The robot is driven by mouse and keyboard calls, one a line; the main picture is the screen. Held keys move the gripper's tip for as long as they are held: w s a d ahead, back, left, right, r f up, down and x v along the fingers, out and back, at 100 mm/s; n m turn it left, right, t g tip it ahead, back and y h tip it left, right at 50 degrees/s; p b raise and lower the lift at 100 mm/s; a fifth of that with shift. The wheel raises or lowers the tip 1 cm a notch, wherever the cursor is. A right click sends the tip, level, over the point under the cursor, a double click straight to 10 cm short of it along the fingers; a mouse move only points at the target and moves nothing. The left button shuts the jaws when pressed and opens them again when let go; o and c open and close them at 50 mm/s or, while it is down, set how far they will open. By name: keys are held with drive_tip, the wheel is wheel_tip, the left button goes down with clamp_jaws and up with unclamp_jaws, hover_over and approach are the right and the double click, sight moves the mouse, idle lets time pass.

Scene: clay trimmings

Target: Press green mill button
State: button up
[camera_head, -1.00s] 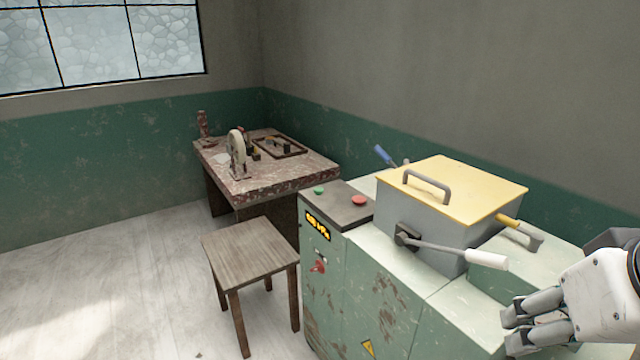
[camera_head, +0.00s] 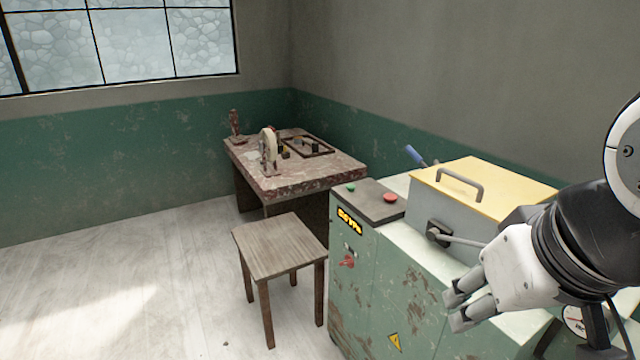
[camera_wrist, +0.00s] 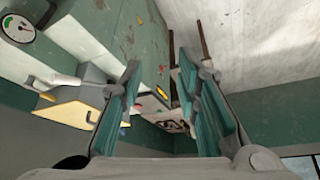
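The green button (camera_head: 350,188) sits on the dark control panel (camera_head: 368,203) at the left end of the pale green mill (camera_head: 388,290), with a red button (camera_head: 390,198) to its right. My gripper (camera_head: 455,310) is in front of the mill's right part, well to the right of the green button and apart from it. In the wrist view my gripper (camera_wrist: 165,100) has its two fingers spread wide with nothing between them, so it is open. The green button is too small to make out surely in the wrist view.
A yellow-lidded box with a handle (camera_head: 480,188) and a lever (camera_head: 460,240) stand on the mill, partly behind my arm. A wooden stool (camera_head: 280,245) stands left of the mill. A worktable (camera_head: 300,180) is behind it. Open floor lies at left.

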clamp_jaws()
idle(1.0)
